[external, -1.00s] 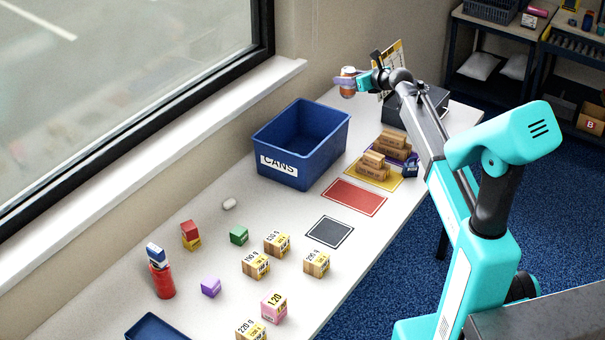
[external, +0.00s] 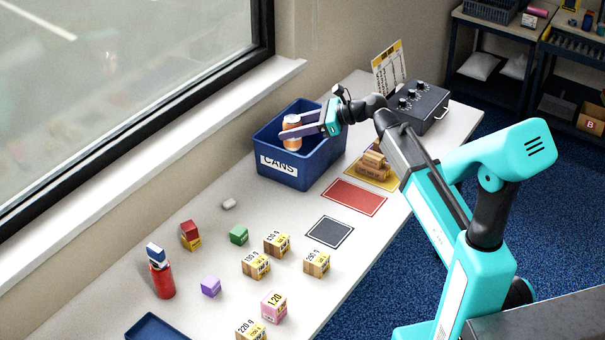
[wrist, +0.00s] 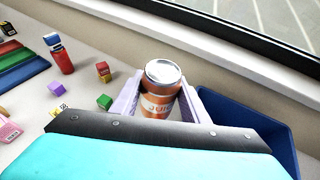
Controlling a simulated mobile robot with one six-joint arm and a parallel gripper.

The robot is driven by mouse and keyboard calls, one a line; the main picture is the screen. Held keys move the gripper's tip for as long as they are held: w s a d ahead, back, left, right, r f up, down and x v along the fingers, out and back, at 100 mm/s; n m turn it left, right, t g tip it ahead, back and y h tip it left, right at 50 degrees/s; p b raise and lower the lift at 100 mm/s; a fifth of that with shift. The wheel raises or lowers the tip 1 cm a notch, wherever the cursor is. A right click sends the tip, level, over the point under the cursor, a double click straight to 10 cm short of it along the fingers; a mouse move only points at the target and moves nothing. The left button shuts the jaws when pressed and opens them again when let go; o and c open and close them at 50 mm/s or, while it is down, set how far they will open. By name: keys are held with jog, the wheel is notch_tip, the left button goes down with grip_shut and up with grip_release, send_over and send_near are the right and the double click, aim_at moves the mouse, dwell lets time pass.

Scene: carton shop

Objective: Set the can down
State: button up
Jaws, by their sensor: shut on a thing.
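An orange and white can (external: 291,131) with a silver top is held upright between the fingers of my gripper (external: 297,129). The can also shows in the wrist view (wrist: 162,88), with a pale finger on each side of it. In the external view the can and fingertips are over the blue bin marked CANS (external: 262,167). The bin's wall also shows at the right in the wrist view (wrist: 262,128). The can's lower part and the bin's floor below it are hidden, so I cannot tell how deep the can is.
A grey control box (external: 418,108) and a yellow-edged sign (external: 390,68) stand behind. Cartons (external: 375,160) sit on a yellow mat right of the bin. The red mat (external: 354,196) and dark mat (external: 330,231) are bare. Small blocks, boxes and a red can (external: 161,280) stand in front.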

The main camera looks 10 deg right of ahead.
jog(key=s+a+n+g, duration=0.3)
jog(key=s+a, duration=0.1)
jog(key=s, duration=0.6)
notch_tip(320, 180, down, 12)
jog(key=shift+w+y+b, duration=0.25)
jog(key=shift+y+b, duration=0.1)
jog(key=shift+y, duration=0.05)
jog(key=shift+a+f, duration=0.1)
jog(key=shift+f, duration=0.05)
notch_tip(320, 180, down, 6)
jog(key=shift+f, duration=0.15)
dwell(0.3)
jog(key=shift+f, duration=1.8)
jog(key=shift+f, duration=0.1)
